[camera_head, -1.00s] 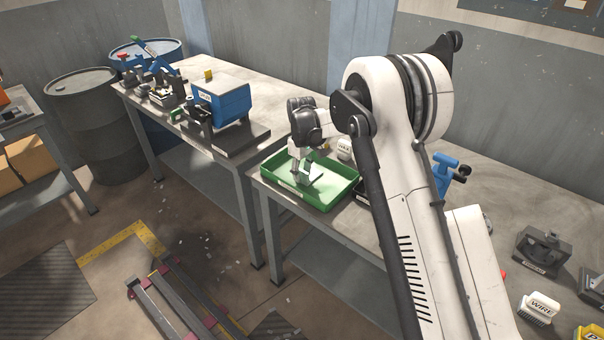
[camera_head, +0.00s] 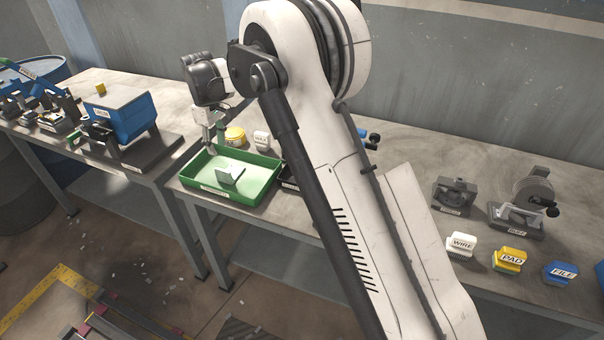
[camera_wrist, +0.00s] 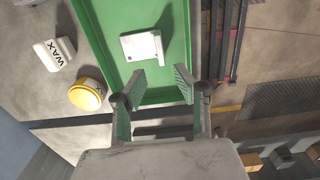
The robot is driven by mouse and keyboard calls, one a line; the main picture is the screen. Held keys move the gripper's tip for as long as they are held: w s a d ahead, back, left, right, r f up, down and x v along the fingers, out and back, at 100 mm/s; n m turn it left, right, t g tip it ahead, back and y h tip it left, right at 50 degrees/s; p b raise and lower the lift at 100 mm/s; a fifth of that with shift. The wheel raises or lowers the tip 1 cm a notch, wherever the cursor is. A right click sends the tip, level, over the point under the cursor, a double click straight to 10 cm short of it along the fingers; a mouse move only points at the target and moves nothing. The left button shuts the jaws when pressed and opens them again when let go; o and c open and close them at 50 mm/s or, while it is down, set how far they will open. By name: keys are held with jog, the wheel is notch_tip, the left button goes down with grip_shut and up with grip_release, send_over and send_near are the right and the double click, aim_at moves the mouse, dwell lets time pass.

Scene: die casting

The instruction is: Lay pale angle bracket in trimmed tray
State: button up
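The pale angle bracket (camera_head: 230,174) lies inside the green trimmed tray (camera_head: 262,190), on its floor, with one flange standing up. In the wrist view the bracket (camera_wrist: 141,46) shows as a pale plate with a small dark hole, clear of the walls of the tray (camera_wrist: 98,35). My gripper (camera_head: 212,139) is above the tray's back left side, apart from the bracket. In the wrist view my gripper (camera_wrist: 158,85) has its two fingers spread wide with nothing between them.
A yellow round container (camera_head: 235,135) and a white WAX block (camera_head: 261,140) stand behind the tray. A dark tray (camera_head: 288,178) sits right of it, partly hidden by my arm. The blue machine (camera_head: 122,118) is on the left bench. WIRE, PAD and FILE blocks stand at right.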

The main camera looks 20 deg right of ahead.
jog(key=s+d+r+m+t, duration=0.3)
jog(key=s+d+r+m, duration=0.2)
jog(key=s+d+r, duration=1.2)
jog(key=s+d+f+m+t, duration=0.2)
jog(key=s+d, duration=0.1)
jog(key=s, duration=1)
jog(key=s+d+f+m+t, duration=0.1)
jog(key=s+d+m+t, duration=0.1)
jog(key=s, duration=1.1)
jog(key=shift+d+f+m, duration=0.4)
jog(key=shift+d+m, duration=0.4)
jog(key=shift+d, duration=0.2)
